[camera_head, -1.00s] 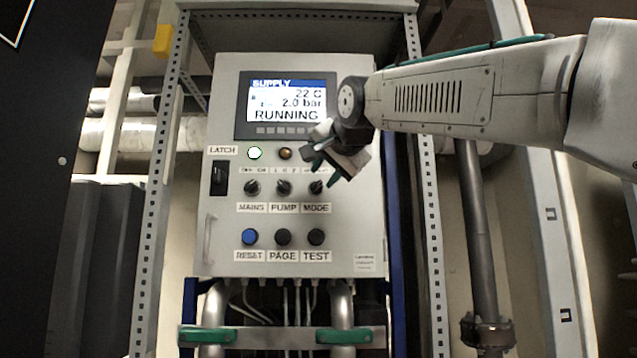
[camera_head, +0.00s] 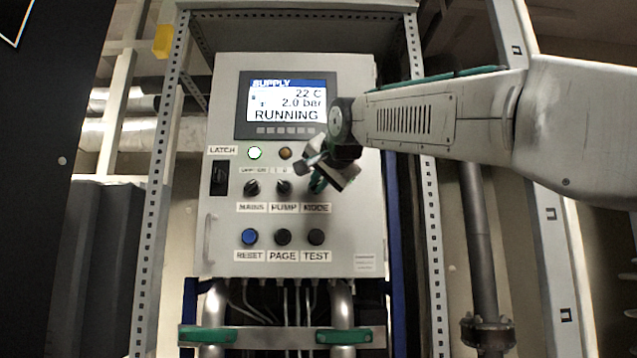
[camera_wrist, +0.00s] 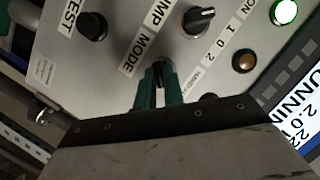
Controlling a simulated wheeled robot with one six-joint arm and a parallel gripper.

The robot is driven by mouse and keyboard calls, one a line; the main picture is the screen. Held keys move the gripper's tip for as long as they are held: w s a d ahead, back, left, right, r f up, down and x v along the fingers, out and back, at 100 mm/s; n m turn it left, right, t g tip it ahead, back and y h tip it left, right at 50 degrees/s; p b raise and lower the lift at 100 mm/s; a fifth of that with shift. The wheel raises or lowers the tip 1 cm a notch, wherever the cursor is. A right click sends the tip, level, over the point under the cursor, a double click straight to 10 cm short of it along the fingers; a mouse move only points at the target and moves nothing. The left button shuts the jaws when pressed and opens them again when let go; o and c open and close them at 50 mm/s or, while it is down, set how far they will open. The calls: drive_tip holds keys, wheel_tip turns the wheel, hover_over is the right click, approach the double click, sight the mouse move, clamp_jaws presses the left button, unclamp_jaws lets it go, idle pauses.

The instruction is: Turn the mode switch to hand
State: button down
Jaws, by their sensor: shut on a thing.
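The mode switch (camera_wrist: 158,68) is a dark knob on the grey control panel, above the MODE label (camera_head: 316,208). In the head view my gripper covers most of it. My gripper (camera_wrist: 158,82) has green fingers, and they are shut on the mode switch, one finger on each side of it. In the head view my gripper (camera_head: 317,184) reaches the panel from the upper right. The position marks around the mode switch are mostly hidden, so I cannot tell which way it points.
The pump knob (camera_head: 284,187) and mains knob (camera_head: 252,188) sit close on the left. Below are the blue reset button (camera_head: 250,237), page button (camera_head: 283,237) and test button (camera_head: 316,237). The display (camera_head: 286,105) above reads RUNNING. A lit lamp (camera_head: 255,153) is at upper left.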

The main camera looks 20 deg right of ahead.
drive_tip(key=n, duration=0.1)
drive_tip(key=n+g+h, duration=0.1)
drive_tip(key=n, duration=0.1)
drive_tip(key=shift+a+r+h, duration=0.1)
drive_tip(key=shift+a+h, duration=0.05)
drive_tip(key=shift+h, duration=0.15)
drive_tip(key=n+g+h, duration=0.1)
drive_tip(key=n+h, duration=0.1)
drive_tip(key=n, duration=0.1)
drive_tip(key=shift+w+a, duration=0.1)
drive_tip(key=shift+a, duration=0.1)
drive_tip(key=shift+a+n+g+h, duration=0.15)
drive_tip(key=shift+n+h, duration=0.85)
drive_tip(key=shift+n, duration=0.6)
drive_tip(key=shift+a+n+g+h, duration=0.15)
drive_tip(key=shift+n+h, duration=0.85)
drive_tip(key=shift+n, duration=0.6)
drive_tip(key=shift+d, duration=0.1)
drive_tip(key=c, duration=1.5)
unclamp_jaws()
drive_tip(key=v, duration=0.7)
drive_tip(key=shift+s+a, duration=0.25)
drive_tip(key=shift+a, duration=0.05)
